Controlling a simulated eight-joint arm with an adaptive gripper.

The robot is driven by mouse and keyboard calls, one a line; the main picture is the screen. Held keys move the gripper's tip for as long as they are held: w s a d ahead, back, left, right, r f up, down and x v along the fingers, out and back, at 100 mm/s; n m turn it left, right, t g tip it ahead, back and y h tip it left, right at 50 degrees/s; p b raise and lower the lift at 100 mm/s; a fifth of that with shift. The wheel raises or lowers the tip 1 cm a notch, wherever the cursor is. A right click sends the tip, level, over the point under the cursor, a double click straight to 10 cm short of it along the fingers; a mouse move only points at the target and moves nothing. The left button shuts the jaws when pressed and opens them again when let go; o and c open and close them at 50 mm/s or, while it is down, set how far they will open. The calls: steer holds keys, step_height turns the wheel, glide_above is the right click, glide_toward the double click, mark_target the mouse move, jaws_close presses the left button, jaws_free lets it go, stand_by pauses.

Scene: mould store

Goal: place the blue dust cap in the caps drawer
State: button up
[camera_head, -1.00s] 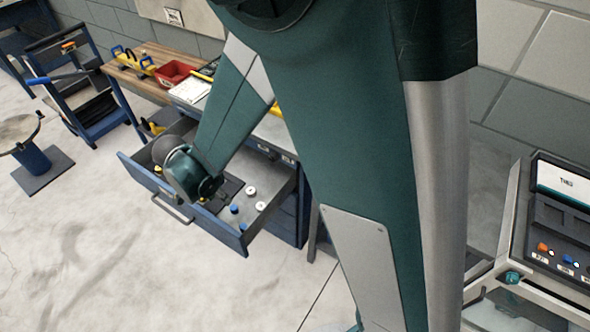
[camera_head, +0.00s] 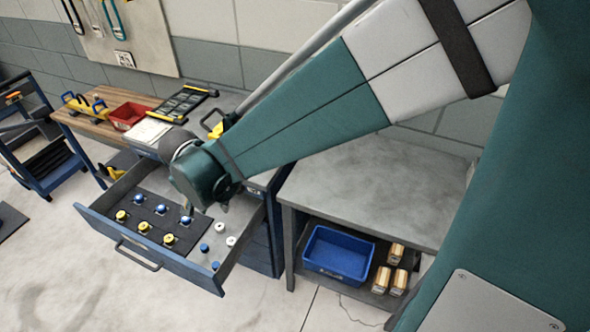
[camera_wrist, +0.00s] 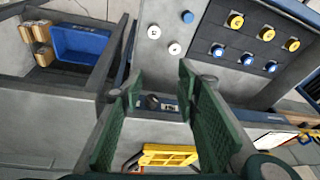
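The open drawer (camera_head: 150,256) holds a dark insert with three blue caps (camera_head: 160,208) and three yellow caps (camera_head: 144,227) in its seats. Two loose blue caps (camera_head: 204,247) and two white caps (camera_head: 231,241) lie on the bare drawer floor to the right. The wrist view shows one loose blue cap (camera_wrist: 187,16), the white caps (camera_wrist: 174,48) and the seated caps. My gripper (camera_wrist: 160,82) is open, with nothing seen between its fingers. In the head view it hangs over the back right of the drawer, its fingertips partly hidden. Which blue cap the task means is unclear.
Right of the drawer cabinet, a grey bench (camera_head: 375,190) has a blue bin (camera_head: 338,254) and tan blocks (camera_head: 390,268) on its shelf. Behind the drawer are a yellow item (camera_head: 217,124), a red bin (camera_head: 128,115) and a dark tray. The floor in front is clear.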

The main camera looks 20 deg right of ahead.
steer(key=s+d+r+n+t, duration=0.1)
steer(key=s+d+r+n, duration=0.1)
steer(key=s+d+r, duration=0.2)
steer(key=s+d+r+n+t, duration=0.1)
steer(key=s+d+r, duration=0.4)
steer(key=d, duration=0.6)
steer(key=s+d+r+n+t+y, duration=0.1)
steer(key=s+d+r+n+t, duration=0.1)
steer(key=s+d, duration=0.5)
steer(key=shift+s+d+r+n, duration=0.25)
steer(key=shift+r+n, duration=0.35)
steer(key=shift+r, duration=0.7)
steer(key=shift+c, duration=0.6)
